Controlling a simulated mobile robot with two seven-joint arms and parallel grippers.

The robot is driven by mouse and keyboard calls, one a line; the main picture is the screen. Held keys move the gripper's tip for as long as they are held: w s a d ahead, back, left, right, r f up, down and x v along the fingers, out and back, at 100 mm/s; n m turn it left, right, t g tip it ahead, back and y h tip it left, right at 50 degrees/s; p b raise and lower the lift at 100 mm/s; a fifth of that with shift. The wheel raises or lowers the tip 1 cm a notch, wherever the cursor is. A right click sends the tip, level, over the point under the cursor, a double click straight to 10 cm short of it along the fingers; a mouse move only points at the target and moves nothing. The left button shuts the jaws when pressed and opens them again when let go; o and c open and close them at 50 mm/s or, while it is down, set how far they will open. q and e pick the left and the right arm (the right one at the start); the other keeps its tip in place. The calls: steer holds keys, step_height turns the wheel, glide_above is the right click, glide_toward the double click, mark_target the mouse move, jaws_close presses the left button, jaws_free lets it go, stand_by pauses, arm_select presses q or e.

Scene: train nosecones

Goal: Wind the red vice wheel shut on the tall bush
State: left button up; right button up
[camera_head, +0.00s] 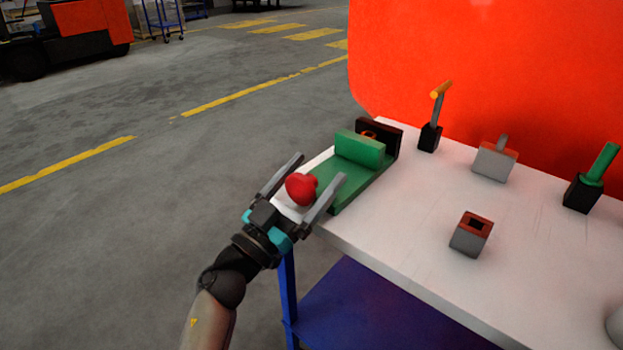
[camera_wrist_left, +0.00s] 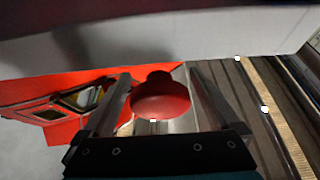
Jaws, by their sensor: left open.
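The red vice wheel (camera_head: 300,190) is at the near left end of the green vice (camera_head: 345,182), at the corner of the white bench. My left gripper (camera_head: 320,167) is open, with one finger on each side of the wheel. In the left wrist view the wheel (camera_wrist_left: 160,97) sits between the two spread fingers, and gaps show at its sides. The vice has a green sliding jaw and a dark fixed jaw (camera_head: 388,139) behind it. A small brown ring-like top (camera_head: 369,134) shows between the jaws, perhaps the bush; its lower part is hidden. My right gripper is out of view.
On the bench (camera_head: 400,225) stand a black block with an orange-tipped lever (camera_head: 430,137), a grey block with a post (camera_head: 494,163), a black block with a green peg (camera_head: 583,193) and a red-topped grey block (camera_head: 469,240). A large red panel (camera_head: 500,70) rises behind.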

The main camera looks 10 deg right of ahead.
arm_select(q)
steer(key=c, duration=1.3)
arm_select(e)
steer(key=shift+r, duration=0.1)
arm_select(q)
steer(key=shift+m, duration=0.3)
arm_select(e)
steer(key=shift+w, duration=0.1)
arm_select(q)
steer(key=m+g+h+p, duration=0.1)
steer(key=m+g+p, duration=0.1)
steer(key=m, duration=0.2)
steer(key=shift+d+m, duration=0.1)
steer(key=shift+m, duration=0.2)
steer(key=shift+s+d+f+m+g+h+p, duration=0.1)
steer(key=shift+m+g+h+p, duration=0.4)
steer(key=shift+m, duration=0.75)
steer(key=shift+s+f+m+g+p, duration=0.1)
steer(key=shift+m+g+p, duration=0.15)
steer(key=shift+m+g, duration=0.8)
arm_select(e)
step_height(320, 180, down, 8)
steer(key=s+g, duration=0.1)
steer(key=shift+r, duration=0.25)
arm_select(q)
steer(key=o, duration=1.3)
steer(key=shift+r, duration=0.1)
